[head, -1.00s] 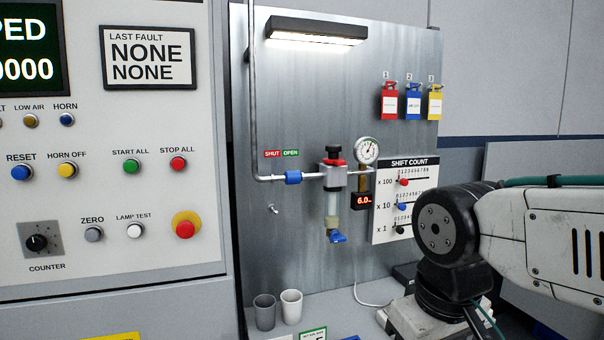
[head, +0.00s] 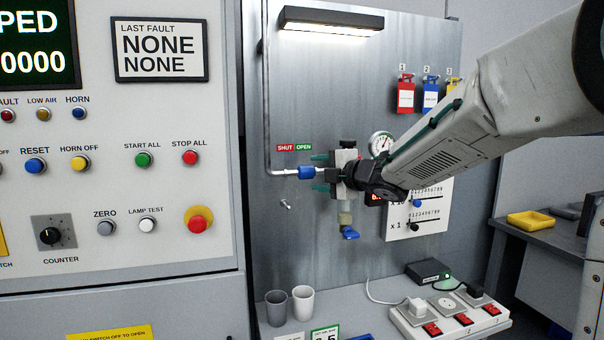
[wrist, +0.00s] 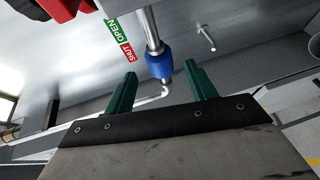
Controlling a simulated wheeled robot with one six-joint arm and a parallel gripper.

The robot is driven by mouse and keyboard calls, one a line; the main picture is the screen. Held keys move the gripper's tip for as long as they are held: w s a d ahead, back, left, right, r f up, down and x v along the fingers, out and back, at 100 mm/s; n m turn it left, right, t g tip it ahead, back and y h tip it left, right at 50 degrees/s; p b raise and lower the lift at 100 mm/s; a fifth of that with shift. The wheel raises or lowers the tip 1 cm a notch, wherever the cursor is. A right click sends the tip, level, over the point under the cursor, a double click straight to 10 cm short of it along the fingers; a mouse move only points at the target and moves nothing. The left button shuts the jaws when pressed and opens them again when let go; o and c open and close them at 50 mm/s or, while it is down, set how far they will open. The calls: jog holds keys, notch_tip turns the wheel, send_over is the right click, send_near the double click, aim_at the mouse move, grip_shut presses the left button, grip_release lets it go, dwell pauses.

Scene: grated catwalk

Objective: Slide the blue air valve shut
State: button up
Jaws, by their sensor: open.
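The blue air valve (head: 308,172) is a short blue sleeve on the thin horizontal pipe, below the red SHUT and green OPEN labels (head: 294,147). It sits under the OPEN side, toward the regulator. In the wrist view the blue sleeve (wrist: 158,62) lies between and beyond the two green fingertips, with the labels (wrist: 122,40) beside it. My gripper (head: 320,173) is open, its green fingers above and below the pipe line. In the wrist view my gripper (wrist: 160,85) holds nothing, and I cannot tell any contact with the sleeve.
The regulator with a blue drain tap (head: 350,234) hangs just right of the valve, partly behind my gripper. A gauge (head: 380,144) and the shift count board (head: 440,215) are further right. A wall peg (head: 286,204) sits below left. Two cups (head: 302,302) stand on the shelf.

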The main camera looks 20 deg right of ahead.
aim_at(308, 172)
jog(key=x, duration=0.7)
jog(key=shift+w+a, duration=0.1)
jog(key=shift+w, duration=0.05)
jog(key=c, duration=1)
